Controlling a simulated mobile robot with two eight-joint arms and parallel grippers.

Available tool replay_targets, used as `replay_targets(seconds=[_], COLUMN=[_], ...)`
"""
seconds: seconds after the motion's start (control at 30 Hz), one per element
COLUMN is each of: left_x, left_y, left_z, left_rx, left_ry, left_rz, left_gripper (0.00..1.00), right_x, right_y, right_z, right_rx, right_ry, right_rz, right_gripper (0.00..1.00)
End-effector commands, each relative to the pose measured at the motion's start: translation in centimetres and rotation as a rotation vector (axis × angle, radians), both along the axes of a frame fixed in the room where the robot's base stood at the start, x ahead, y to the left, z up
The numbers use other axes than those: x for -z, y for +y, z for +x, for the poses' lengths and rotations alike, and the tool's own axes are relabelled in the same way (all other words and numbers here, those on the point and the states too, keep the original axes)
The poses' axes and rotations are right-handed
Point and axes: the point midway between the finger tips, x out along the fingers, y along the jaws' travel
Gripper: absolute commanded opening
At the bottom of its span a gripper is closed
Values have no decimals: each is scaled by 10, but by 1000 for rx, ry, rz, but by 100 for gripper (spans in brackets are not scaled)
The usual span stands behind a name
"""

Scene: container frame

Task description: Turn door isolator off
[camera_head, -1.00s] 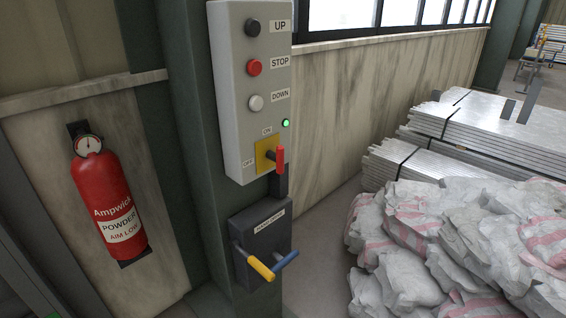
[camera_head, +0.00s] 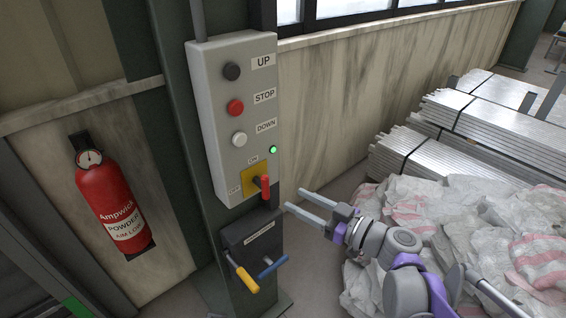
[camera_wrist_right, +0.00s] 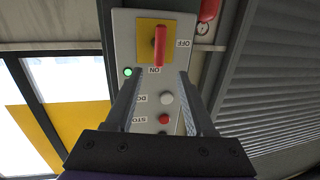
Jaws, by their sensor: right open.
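The door isolator is a red handle (camera_head: 265,188) on a yellow plate (camera_head: 250,178), low on the grey control box (camera_head: 215,120). ON is printed above the plate and OFF at its left. A green lamp (camera_head: 273,149) is lit. My right gripper (camera_head: 293,198) is open and empty, just right of the handle in the head view. In the right wrist view the box appears upside down; the red handle (camera_wrist_right: 160,46) stands in line with the ON label, beyond the open fingertips (camera_wrist_right: 160,73). My left gripper is not in view.
Below the box is a dark hand-crank unit (camera_head: 250,240) with a yellow and a blue handle. A fire extinguisher (camera_head: 108,205) hangs at left. White sacks (camera_head: 500,230) and stacked metal planks (camera_head: 490,120) lie at right.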

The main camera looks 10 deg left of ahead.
Motion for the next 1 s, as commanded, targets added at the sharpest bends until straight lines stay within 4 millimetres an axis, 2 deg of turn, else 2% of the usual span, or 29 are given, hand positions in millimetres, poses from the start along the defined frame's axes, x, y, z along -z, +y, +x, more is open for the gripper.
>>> replay_targets(seconds=[0.03,0.17,0.5,0.7,1.0], left_x=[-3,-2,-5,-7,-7], left_y=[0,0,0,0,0], left_z=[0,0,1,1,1], left_rx=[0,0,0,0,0], left_ry=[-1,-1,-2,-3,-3], left_rz=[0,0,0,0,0], left_gripper=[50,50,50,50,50], right_x=[-6,-8,-7,-7,-7], right_y=[1,9,65,89,97], right_z=[4,9,36,49,54], right_rx=[0,0,-1,0,2], right_ry=[-20,-37,-33,-33,-32], right_rz=[11,20,19,18,17], right_gripper=[55,55,55,55,55])
